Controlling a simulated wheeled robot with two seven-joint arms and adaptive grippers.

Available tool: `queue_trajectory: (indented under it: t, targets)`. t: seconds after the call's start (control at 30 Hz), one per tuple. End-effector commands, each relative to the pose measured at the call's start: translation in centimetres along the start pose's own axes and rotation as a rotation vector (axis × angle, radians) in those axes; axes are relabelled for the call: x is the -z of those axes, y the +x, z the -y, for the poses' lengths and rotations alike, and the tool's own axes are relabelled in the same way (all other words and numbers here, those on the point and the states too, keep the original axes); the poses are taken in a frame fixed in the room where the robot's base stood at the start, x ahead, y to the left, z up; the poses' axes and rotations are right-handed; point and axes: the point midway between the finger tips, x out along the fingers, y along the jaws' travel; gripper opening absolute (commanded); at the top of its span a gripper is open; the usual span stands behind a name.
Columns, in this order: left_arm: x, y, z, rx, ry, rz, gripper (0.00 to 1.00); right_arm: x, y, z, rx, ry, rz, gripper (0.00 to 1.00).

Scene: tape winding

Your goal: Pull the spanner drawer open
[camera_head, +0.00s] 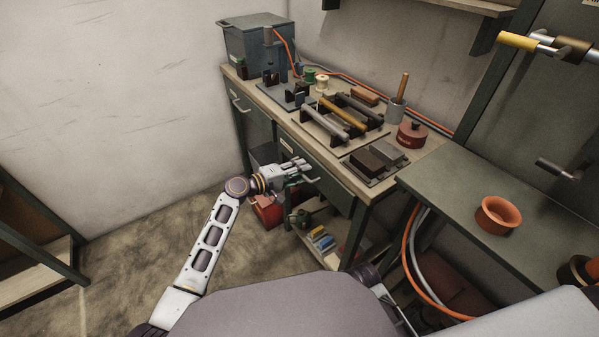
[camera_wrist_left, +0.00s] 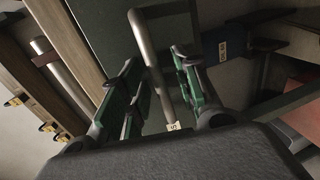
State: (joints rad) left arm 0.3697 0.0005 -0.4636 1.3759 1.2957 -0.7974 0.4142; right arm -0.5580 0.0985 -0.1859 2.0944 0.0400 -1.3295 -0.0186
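The bench has a dark green drawer front (camera_head: 333,190) below its right part, apparently flush with the bench; its label is too small to read. A grey bar handle runs across its front, and it shows clearly in the wrist view as a long bar handle (camera_wrist_left: 149,58). My left gripper (camera_head: 302,170) is at this drawer front. In the wrist view the green-padded fingers of the left gripper (camera_wrist_left: 160,88) stand apart, one on each side of the handle, with gaps visible. A small white tag (camera_wrist_left: 173,127) shows near the handle's lower end. My right gripper is out of view.
Another drawer with a handle (camera_head: 240,106) is at the bench's left. The wooden benchtop (camera_head: 426,152) carries clamps, a mallet pot and a red tin (camera_head: 411,135). A red bin (camera_head: 267,211) is below the left gripper. Open floor (camera_head: 130,240) lies left.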

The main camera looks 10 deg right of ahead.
Motion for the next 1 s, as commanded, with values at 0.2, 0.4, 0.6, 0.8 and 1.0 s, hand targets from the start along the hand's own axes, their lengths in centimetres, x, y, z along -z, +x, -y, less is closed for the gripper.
queue_trajectory:
  t: [0.2,0.4,0.6,0.8,1.0]
  targets:
    - [0.00,-0.01,-0.02,0.000,0.000,0.000,0.28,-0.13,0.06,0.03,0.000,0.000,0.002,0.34]
    - [0.00,-0.02,-0.01,0.000,0.000,0.000,0.02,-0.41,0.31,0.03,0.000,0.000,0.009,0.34]
    - [0.00,-0.02,0.00,0.000,0.000,0.000,0.00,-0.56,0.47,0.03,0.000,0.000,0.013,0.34]
    - [0.00,-0.09,0.03,0.000,0.000,0.000,0.00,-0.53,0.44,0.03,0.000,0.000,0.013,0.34]
    - [0.01,-0.91,0.20,0.001,-0.001,0.000,0.00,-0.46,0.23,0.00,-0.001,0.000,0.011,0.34]
